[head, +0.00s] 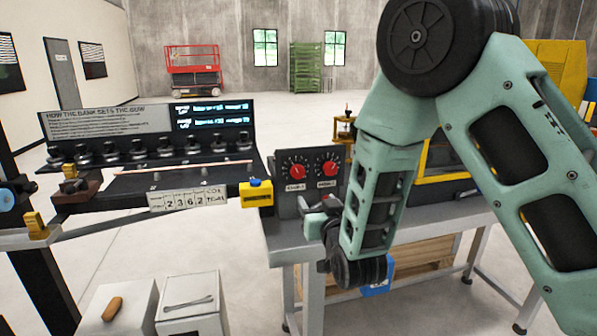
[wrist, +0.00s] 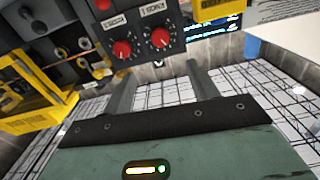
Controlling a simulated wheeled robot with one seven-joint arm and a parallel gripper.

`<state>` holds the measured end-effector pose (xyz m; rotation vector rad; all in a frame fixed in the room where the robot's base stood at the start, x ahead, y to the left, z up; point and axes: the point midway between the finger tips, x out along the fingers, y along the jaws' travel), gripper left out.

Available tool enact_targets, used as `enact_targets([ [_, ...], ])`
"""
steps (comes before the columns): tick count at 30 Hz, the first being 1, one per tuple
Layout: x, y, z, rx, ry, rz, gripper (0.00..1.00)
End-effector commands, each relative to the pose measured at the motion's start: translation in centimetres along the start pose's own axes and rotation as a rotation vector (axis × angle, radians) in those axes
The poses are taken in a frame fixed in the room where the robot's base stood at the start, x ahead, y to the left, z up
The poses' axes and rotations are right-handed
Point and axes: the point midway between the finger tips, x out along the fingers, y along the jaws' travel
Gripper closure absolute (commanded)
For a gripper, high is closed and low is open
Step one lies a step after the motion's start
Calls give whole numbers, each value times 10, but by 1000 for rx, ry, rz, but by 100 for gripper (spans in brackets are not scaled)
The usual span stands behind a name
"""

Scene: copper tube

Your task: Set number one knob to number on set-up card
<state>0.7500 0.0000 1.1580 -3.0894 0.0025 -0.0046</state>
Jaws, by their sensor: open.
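Two red knobs sit side by side on a dark panel (head: 311,153): a left knob (head: 297,171) and a right knob (head: 329,168), each inside a ring of white marks. Both also show in the wrist view, at left (wrist: 122,49) and at right (wrist: 160,37). Their labels are too small to read surely, so I cannot tell which is number one. The white card (head: 188,199) on the bench at left shows 2, 3, 6, 2 beside small lettering. My gripper (wrist: 166,66) is open and empty, its fingers short of the panel and pointing toward the knobs.
A black bench (head: 150,185) with a row of dark rollers and a copper tube stands at left. A yellow block (head: 256,194) sits at its right end. A grey table (head: 420,225) lies under my arm. A yellow-framed machine (head: 440,160) stands behind my arm.

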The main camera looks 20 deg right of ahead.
Motion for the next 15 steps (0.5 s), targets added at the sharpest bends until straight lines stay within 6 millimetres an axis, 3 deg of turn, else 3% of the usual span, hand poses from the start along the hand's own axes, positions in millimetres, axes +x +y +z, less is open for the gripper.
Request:
enact_targets([
  [15,100,0,-3,0,-2,1,41],
])
